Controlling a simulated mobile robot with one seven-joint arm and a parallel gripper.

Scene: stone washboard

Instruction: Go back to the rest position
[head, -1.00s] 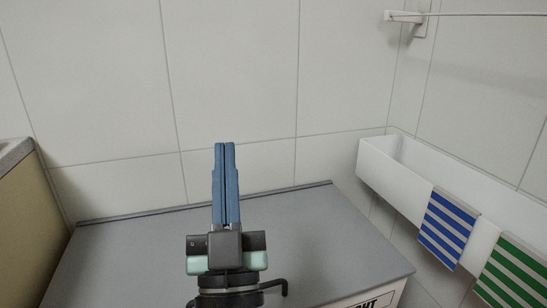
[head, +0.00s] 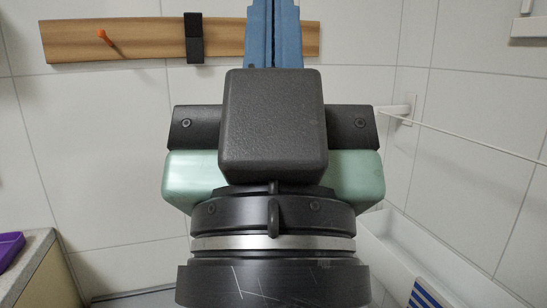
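My gripper (head: 273,25) fills the middle of the head view, close to the camera and pointing up. Its two blue fingers lie side by side with only a thin dark line between them, so it looks shut. Nothing shows between the fingers, but their very tips reach the top edge of the picture. The gripper body hides much of the wall and the surface behind it.
A wooden rail (head: 140,40) with an orange peg (head: 105,37) and a black bracket (head: 194,38) is on the tiled wall. A white trough (head: 400,240) with a blue-striped cloth (head: 427,297) is at right. A purple object (head: 10,249) sits on the left counter (head: 38,246).

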